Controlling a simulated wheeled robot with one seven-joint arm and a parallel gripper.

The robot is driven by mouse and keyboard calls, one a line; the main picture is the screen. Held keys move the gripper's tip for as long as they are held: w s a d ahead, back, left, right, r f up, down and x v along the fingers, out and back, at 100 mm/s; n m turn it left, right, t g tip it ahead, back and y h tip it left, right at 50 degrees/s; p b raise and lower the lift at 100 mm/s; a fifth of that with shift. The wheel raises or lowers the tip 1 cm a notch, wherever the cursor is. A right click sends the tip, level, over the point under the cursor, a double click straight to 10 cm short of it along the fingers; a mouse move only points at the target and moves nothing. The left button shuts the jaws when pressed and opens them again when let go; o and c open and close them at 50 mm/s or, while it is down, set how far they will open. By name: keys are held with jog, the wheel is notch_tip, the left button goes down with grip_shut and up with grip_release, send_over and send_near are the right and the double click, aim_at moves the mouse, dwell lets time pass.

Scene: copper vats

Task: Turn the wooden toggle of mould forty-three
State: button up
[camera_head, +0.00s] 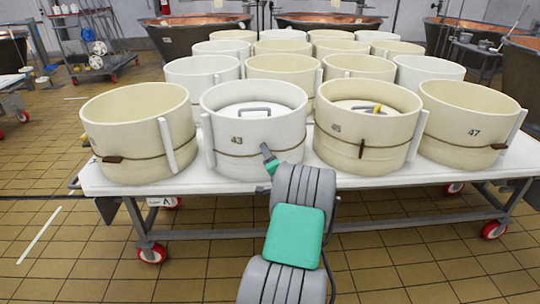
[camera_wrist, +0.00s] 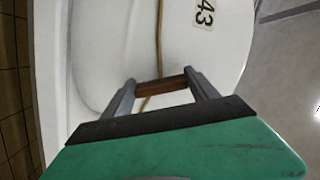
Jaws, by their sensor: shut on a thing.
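Mould forty-three (camera_head: 253,133) is a white round tub at the front of the table, with a cord around it and a grey handle on the lid inside. Its number 43 also shows sideways in the wrist view (camera_wrist: 204,12). The small brown wooden toggle (camera_wrist: 162,86) lies across the cord (camera_wrist: 159,45), slightly tilted. My gripper (camera_wrist: 161,83) has one finger at each end of the toggle and is shut on it. In the head view my gripper (camera_head: 269,160) is against the mould's front, and the toggle is hidden behind it.
Mould 45 (camera_head: 365,135) stands close on the right, its toggle (camera_head: 361,148) upright. Mould 47 (camera_head: 462,128) is further right; another cream mould (camera_head: 135,130) stands left. Several moulds fill the white table (camera_head: 205,180) behind. Copper vats surround it; the tiled floor in front is clear.

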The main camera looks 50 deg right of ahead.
jog(key=m+p, duration=0.2)
jog(key=m, duration=0.3)
jog(key=shift+r, duration=0.2)
jog(key=shift+m, duration=0.3)
jog(key=o, duration=1.4)
jog(key=shift+c, duration=0.2)
jog(key=v, duration=0.7)
jog(key=shift+s+a+p, duration=0.25)
jog(key=shift+s+p, duration=0.05)
jog(key=shift+p, duration=0.1)
